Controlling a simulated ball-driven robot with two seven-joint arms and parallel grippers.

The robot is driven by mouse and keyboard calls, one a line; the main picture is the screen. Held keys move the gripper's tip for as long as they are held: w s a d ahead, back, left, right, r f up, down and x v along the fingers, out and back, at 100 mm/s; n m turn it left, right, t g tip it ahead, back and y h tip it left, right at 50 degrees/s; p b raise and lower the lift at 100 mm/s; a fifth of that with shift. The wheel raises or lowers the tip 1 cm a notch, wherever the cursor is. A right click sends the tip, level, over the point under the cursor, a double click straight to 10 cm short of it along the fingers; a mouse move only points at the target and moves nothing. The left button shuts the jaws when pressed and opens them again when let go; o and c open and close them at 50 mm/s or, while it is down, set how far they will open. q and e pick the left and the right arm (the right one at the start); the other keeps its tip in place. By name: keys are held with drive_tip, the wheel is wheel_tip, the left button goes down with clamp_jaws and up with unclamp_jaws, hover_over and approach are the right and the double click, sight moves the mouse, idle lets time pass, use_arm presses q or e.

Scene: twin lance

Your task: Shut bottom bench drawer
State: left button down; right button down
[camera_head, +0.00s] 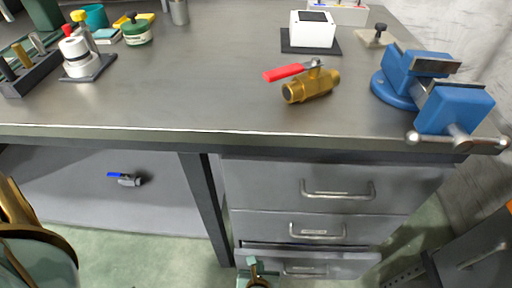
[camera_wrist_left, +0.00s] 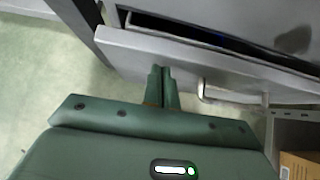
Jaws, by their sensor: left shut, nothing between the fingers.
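The bottom bench drawer (camera_head: 337,262) is the lowest of three grey drawers under the bench top. It stands partly open, with a dark gap above its front. In the left wrist view its front panel (camera_wrist_left: 200,62) and dark opening (camera_wrist_left: 180,27) show, with the handle (camera_wrist_left: 203,92) to the right of my fingers. My left gripper (camera_head: 254,264) is shut and empty, in front of the drawer's left part. In the left wrist view the gripper's fingertips (camera_wrist_left: 162,72) are at the front panel; whether they touch cannot be told. My right gripper is not in view.
The top drawer (camera_head: 270,180) and middle drawer (camera_head: 270,226) look shut. A blue vise (camera_head: 455,108) and a brass valve (camera_head: 311,87) with a red lever stand on the bench (camera_head: 220,80). A grey cabinet (camera_head: 470,250) stands at right. A small blue-handled valve (camera_head: 127,180) lies under the bench.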

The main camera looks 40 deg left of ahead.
use_arm(q)
drive_tip(key=shift+w+a, duration=0.1)
drive_tip(key=shift+w, duration=0.1)
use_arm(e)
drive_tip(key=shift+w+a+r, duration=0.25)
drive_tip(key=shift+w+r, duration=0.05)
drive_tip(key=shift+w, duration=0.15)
